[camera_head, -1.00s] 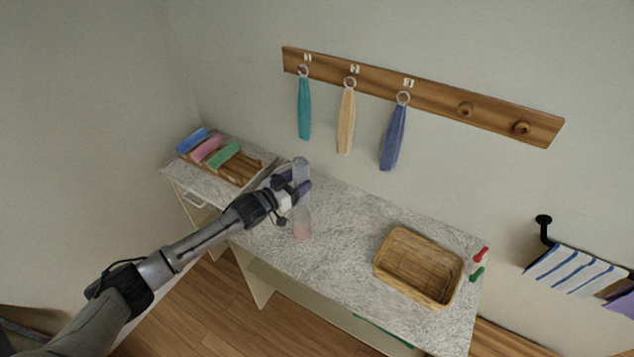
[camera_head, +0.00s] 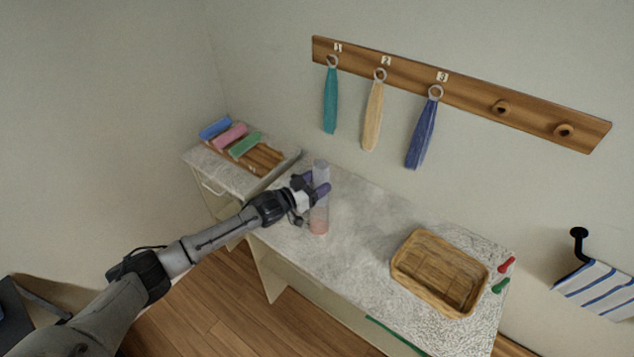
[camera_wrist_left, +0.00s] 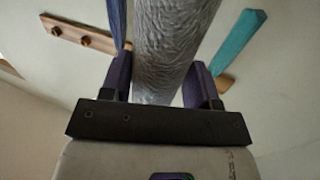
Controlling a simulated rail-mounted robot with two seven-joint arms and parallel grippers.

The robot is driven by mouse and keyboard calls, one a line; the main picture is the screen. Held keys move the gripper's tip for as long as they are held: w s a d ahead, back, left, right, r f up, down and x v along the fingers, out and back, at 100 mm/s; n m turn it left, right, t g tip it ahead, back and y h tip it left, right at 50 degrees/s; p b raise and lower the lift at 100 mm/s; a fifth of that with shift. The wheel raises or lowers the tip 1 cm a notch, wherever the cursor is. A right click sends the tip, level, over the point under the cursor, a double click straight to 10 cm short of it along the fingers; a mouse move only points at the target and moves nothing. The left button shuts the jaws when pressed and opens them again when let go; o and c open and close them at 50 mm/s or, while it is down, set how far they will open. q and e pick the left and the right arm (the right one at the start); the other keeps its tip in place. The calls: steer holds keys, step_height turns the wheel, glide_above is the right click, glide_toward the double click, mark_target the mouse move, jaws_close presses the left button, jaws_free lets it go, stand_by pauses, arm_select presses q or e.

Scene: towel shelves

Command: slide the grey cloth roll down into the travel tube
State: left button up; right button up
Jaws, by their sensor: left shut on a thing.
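The grey cloth roll (camera_head: 320,167) stands upright above the counter, and it fills the middle of the left wrist view (camera_wrist_left: 172,45). My left gripper (camera_head: 313,188) is shut on it, with a purple finger on either side. The travel tube (camera_head: 319,218) is clear with a pinkish bottom and stands upright on the counter directly below the gripper. The roll is in line with the tube; its lower end is hard to make out behind the fingers and tube wall, so I cannot tell how deep it sits. My right gripper is not in view.
A wicker basket (camera_head: 440,272) sits at the counter's right, beside red (camera_head: 506,265) and green (camera_head: 501,286) items. Coloured rolls lie on a wooden rack (camera_head: 270,157) at the left. Towels hang from a peg rail (camera_head: 470,98). The counter between tube and basket is clear.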

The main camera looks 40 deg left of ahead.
arm_select(q)
steer(key=shift+f+b, duration=1.6)
steer(key=shift+f, duration=0.85)
steer(key=shift+f+b, duration=1.3)
steer(key=shift+f, duration=0.65)
steer(key=o, duration=1)
steer(key=shift+s, duration=0.1)
steer(key=v, duration=1.3)
steer(key=shift+s, duration=0.35)
